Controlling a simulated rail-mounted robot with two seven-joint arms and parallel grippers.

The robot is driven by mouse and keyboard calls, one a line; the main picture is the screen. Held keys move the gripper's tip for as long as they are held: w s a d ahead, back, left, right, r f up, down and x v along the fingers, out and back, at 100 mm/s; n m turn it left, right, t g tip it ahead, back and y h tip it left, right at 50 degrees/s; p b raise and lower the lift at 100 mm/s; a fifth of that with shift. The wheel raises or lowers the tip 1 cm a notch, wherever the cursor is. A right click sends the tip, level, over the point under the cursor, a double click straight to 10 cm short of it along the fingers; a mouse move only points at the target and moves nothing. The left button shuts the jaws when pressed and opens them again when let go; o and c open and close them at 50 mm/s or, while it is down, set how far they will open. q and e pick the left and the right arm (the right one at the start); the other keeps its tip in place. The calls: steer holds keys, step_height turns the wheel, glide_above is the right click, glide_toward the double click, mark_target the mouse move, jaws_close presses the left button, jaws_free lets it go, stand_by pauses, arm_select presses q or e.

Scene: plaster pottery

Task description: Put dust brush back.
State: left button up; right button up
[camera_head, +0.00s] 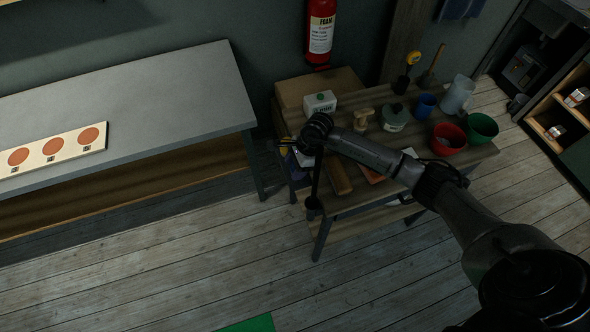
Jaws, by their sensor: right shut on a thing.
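My right gripper (311,143) is dark and small in the view, above the left part of the wooden worktable (400,168). It is shut. A dark, thin, long thing with a wider end, which looks like the dust brush (314,203), hangs down from it over the table's front left edge. Its bristles and the exact grip are too dark to tell. A wooden-handled tool (431,66) and a yellow-topped tool (409,66) stand upright at the table's back. My left gripper is not in view.
The worktable also holds a white box (320,103), a lidded jar (395,117), a blue cup (426,105), a clear jug (459,95), a red bowl (448,139) and a green bowl (482,127). The grey table (150,95) carries a board with orange discs (54,147).

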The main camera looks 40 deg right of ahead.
steer(key=shift+f, duration=1.3)
steer(key=o, duration=0.8)
steer(key=shift+f, duration=0.1)
steer(key=shift+o, duration=0.2)
steer(key=shift+r, duration=0.25)
steer(key=v, duration=1.1)
steer(key=shift+d+r, duration=0.2)
steer(key=shift+r, duration=0.1)
steer(key=shift+s, duration=0.1)
